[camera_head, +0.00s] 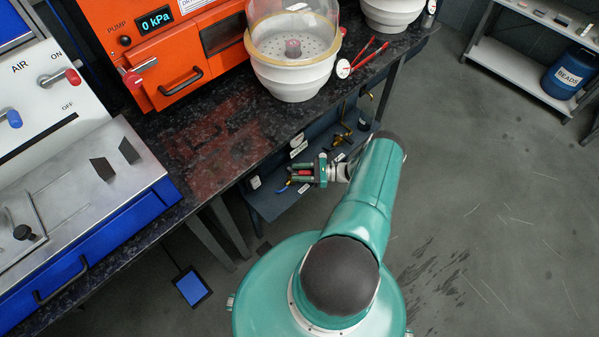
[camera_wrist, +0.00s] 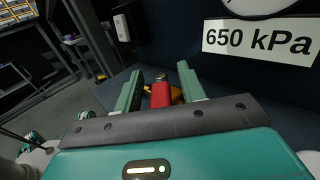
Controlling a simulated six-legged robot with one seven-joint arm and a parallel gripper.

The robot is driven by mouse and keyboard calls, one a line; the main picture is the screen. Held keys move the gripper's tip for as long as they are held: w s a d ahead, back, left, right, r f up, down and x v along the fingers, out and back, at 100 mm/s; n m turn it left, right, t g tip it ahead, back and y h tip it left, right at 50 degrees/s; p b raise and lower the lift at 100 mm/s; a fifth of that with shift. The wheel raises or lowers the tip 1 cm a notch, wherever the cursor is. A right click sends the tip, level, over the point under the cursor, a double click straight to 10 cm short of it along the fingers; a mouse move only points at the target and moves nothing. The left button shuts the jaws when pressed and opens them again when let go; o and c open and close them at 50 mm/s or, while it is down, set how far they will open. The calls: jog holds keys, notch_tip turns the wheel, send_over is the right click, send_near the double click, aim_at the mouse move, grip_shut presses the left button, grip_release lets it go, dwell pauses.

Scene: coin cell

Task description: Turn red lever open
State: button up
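A red lever (camera_wrist: 160,93) stands between my gripper's fingers in the wrist view, with a yellow or brass part behind it. My gripper (camera_wrist: 160,88) is open around the lever, with a visible gap on each side. In the head view, my gripper (camera_head: 304,172) is at the panel under the bench, and a bit of red (camera_head: 305,172) shows between its fingers. The lever's base and pivot are mostly hidden by my gripper.
A "650 kPa" label (camera_wrist: 260,38) sits beside a round gauge, close on the right. The dark bench top (camera_head: 215,135) overhangs the panel. Brass fittings (camera_head: 343,138) stand nearby. The orange pump unit and AIR panel carry other red handles (camera_head: 73,77).

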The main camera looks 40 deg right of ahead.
jog(key=v, duration=1.3)
jog(key=shift+s+d, duration=0.3)
jog(key=shift+s+a+m, duration=0.1)
jog(key=shift+a+m, duration=0.1)
jog(key=shift+m, duration=0.1)
jog(key=c, duration=0.6)
jog(key=s+a+m+t+h, duration=0.1)
jog(key=m, duration=0.3)
jog(key=s+a+m+t+h, duration=0.1)
jog(key=a+m+t+h, duration=0.1)
jog(key=m, duration=0.2)
jog(key=s+a+m+t+h, duration=0.1)
jog(key=a+m+t, duration=0.1)
jog(key=m, duration=0.2)
jog(key=shift+s+a+f+h, duration=0.2)
jog(key=shift+s+f+h, duration=0.1)
jog(key=shift+s, duration=0.1)
grip_shut()
jog(key=s+a+m+h, duration=0.6)
jog(key=m+h, duration=0.2)
jog(key=m, duration=0.6)
jog(key=w+d, duration=0.2)
jog(key=w, duration=1.1)
jog(key=shift+d+t, duration=0.35)
jog(key=shift+t, duration=0.05)
